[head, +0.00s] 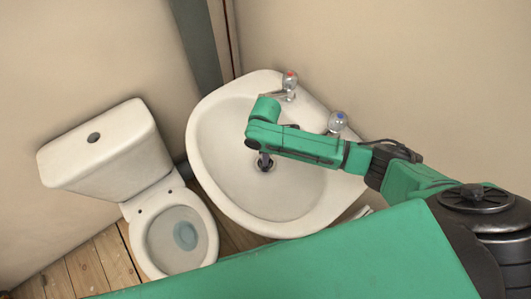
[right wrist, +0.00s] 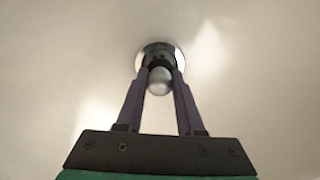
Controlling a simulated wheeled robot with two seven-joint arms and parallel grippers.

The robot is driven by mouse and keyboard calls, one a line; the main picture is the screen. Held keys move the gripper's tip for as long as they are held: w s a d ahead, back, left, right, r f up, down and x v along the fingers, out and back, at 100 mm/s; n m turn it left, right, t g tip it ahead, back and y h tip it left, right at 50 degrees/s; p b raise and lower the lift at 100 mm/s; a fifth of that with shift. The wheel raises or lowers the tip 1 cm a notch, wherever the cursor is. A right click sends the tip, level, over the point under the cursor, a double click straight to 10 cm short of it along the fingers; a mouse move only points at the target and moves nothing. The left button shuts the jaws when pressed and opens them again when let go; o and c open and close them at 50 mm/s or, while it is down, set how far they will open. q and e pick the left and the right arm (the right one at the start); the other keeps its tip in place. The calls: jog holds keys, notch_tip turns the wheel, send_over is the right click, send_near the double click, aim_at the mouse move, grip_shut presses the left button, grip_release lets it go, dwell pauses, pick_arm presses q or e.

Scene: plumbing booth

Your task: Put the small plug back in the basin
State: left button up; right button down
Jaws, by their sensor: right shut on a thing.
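The white basin (head: 225,150) is mounted on the wall, with its drain (head: 267,166) in the bottom of the bowl. My right gripper (head: 265,157) reaches down into the bowl, with its fingertips at the drain. In the right wrist view, my right gripper (right wrist: 160,76) is shut on the small plug (right wrist: 160,83), whose rounded grey end shows between the two fingers. Beyond it is the drain's bright metal ring (right wrist: 178,54). The plug overlaps the drain opening in this view; I cannot tell whether it is seated or just above. My left gripper is out of view.
A tap with a red mark (head: 290,83) and a tap with a blue mark (head: 337,122) stand on the basin's back rim, the blue one close to my right arm. A white toilet (head: 150,205) stands left of the basin. The floor is wooden boards (head: 88,268).

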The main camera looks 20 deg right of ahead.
jog(key=shift+w+f, duration=0.1)
jog(key=shift+f, duration=0.65)
jog(key=shift+c, duration=2.3)
grip_release()
notch_tip(320, 180, up, 15)
jog(key=shift+f, duration=0.15)
